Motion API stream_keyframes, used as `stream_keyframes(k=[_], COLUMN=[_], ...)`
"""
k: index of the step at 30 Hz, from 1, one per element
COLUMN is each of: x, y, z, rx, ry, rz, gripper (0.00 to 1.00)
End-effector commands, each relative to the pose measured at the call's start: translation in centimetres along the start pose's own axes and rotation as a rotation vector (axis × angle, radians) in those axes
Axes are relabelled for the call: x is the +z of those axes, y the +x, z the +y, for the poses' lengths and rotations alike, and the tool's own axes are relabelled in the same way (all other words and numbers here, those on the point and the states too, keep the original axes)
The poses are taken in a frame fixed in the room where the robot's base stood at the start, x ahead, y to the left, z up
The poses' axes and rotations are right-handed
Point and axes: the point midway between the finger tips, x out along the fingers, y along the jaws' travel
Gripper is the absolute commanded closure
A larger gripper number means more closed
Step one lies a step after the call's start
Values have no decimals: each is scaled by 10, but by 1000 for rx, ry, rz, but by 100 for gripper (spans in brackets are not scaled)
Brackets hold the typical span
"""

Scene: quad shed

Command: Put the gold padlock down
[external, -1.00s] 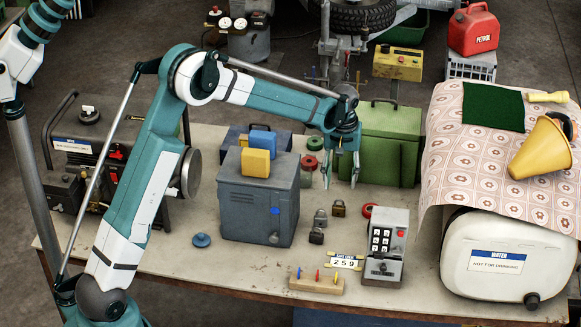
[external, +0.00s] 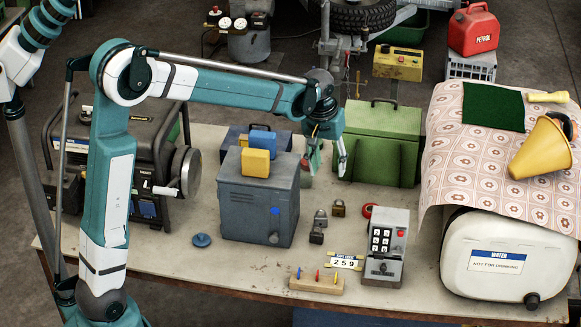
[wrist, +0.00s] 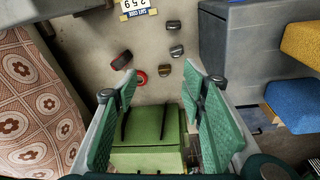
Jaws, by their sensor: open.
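The gold padlock (external: 339,208) stands on the bench in the external view, right of a silver padlock (external: 320,217) and behind a dark padlock (external: 316,235). My gripper (external: 327,160) is open and empty. It hangs above and behind the padlocks, in front of the green box. In the wrist view its two green fingers (wrist: 160,110) are spread wide, with the green box between them and the gold padlock beyond their tips.
A green box (external: 378,150) stands behind, a red ring (external: 369,210) and keypad box (external: 386,250) to the right. The safe-code card (external: 345,261) lies in front.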

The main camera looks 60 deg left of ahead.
Motion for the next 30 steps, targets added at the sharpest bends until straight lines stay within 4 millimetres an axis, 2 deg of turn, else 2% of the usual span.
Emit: stream_keyframes(k=[6,15,30], x=[35,82,164], y=[-34,-72,-116], z=[-4,-10,-29], rx=[19,44,82], ry=[53,128,250], rz=[38,92,183], gripper=[59,59,59])
